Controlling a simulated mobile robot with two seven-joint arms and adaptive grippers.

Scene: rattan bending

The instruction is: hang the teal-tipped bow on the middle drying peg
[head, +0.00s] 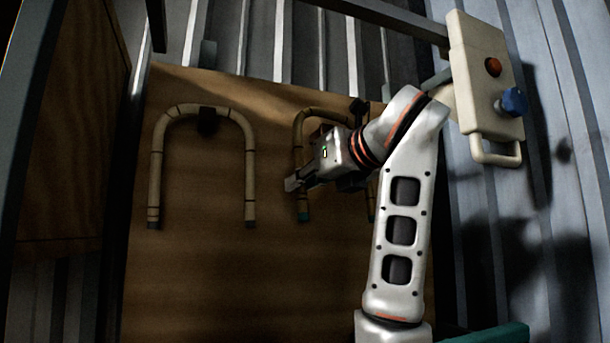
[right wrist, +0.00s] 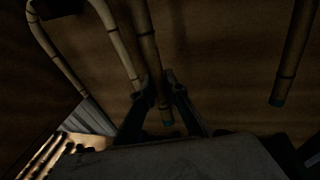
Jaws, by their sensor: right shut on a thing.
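The bow (head: 304,122) in my right gripper is a tan bent U with dark bands, arch up, in front of the wooden board. My arm hides much of it in the head view. In the right wrist view its gripped leg (right wrist: 147,40) ends in a teal tip below the fingers, and its other leg (right wrist: 290,55) also has a teal tip. My right gripper (head: 292,184), also in the right wrist view (right wrist: 160,92), is shut on the near leg. Whether a peg bears this bow is hidden. My left gripper is out of view.
Another bow (head: 155,165) hangs arch up on a dark peg (head: 207,122) at the board's left; its leg (right wrist: 112,35) passes close beside my right gripper. The wooden board (head: 210,270) is bare below. A cream control box (head: 487,75) with red and blue knobs is at upper right.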

